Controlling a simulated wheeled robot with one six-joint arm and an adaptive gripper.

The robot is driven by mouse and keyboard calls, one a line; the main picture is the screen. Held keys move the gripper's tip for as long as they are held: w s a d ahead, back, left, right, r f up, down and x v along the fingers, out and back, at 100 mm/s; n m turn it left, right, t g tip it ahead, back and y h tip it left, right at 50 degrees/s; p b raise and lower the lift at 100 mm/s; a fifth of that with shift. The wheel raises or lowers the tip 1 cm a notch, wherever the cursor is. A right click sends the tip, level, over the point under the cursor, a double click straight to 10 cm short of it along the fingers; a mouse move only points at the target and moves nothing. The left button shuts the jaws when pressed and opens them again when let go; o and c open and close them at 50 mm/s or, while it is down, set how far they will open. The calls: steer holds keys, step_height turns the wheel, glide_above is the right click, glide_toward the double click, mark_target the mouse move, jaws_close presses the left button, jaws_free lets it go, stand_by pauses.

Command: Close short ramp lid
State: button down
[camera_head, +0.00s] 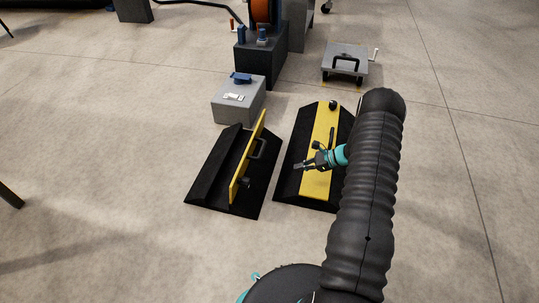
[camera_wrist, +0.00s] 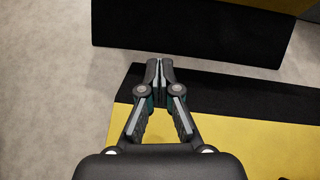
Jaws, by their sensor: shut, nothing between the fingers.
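Two black cable ramps with yellow lids lie side by side on the floor. The left ramp (camera_head: 212,172) has its yellow lid (camera_head: 247,158) standing up on edge, open, with a dark handle on its right face. The right ramp (camera_head: 291,172) has its yellow lid (camera_head: 318,183) lying flat, with a dark handle and knob. I cannot tell which ramp is the short one. My gripper (camera_head: 299,166) is shut and empty above the right ramp, pointing left toward the open lid, apart from it. In the wrist view its closed fingertips (camera_wrist: 159,66) show over the right ramp's black edge.
A grey box (camera_head: 226,108) with a blue fitting stands behind the left ramp. A dark stand (camera_head: 258,62) with an orange reel is farther back. A grey hatch-like box (camera_head: 344,63) stands at back right. The floor left and in front is clear.

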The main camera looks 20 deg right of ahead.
steer(key=w+d+r+m+t, duration=0.1)
steer(key=w+r+m+t, duration=0.1)
steer(key=w+r, duration=0.15)
steer(key=a+r+x, duration=0.1)
steer(key=r+x, duration=0.1)
steer(key=x, duration=1.1)
steer(key=shift+b, duration=0.45)
steer(key=shift+w+r, duration=0.1)
steer(key=shift+w, duration=0.05)
